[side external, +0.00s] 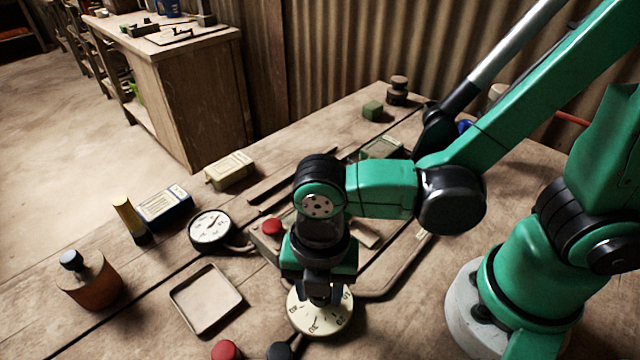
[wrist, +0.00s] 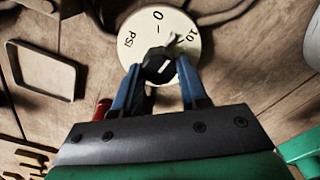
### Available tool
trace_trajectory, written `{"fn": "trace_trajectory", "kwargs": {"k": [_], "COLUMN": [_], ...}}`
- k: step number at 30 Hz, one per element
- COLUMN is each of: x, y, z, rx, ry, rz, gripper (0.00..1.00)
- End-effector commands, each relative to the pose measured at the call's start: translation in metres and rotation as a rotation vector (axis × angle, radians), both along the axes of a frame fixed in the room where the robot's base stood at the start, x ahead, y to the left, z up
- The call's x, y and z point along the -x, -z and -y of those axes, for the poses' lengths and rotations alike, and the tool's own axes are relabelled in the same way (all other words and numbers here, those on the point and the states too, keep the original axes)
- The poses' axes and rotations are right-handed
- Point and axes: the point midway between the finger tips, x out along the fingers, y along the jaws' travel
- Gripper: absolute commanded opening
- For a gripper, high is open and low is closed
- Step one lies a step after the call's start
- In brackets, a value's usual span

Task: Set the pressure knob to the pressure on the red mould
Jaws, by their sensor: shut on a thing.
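The pressure knob is a black grip (wrist: 158,66) with a white mark, over a round cream dial (side external: 318,318). In the wrist view the dial (wrist: 160,32) shows "0", "10" and "PSI"; its near part is hidden. My gripper (side external: 320,292) points down over the dial. In the wrist view my gripper (wrist: 160,80) has its blue fingers on either side of the black grip, shut on it. I cannot make out a red mould or a pressure on it for certain. A small red cap (side external: 226,350) lies at the front edge.
A square tray (side external: 205,300) lies left of the dial, with a round gauge (side external: 211,228) behind it. A brown-orange pot (side external: 92,283) stands at left. A red button (side external: 271,227) sits close behind my gripper. Boxes and a green block (side external: 373,110) stand farther back.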

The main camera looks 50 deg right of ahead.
Motion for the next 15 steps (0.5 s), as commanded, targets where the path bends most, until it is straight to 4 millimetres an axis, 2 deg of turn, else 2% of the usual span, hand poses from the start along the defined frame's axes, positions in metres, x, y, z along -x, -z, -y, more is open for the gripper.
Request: {"fn": "trace_trajectory", "kwargs": {"k": [15], "x": [-0.0016], "y": [-0.0002], "z": [-0.0007], "rx": [0.001], "ry": [0.49], "rz": [-0.001], "gripper": [0.0]}}
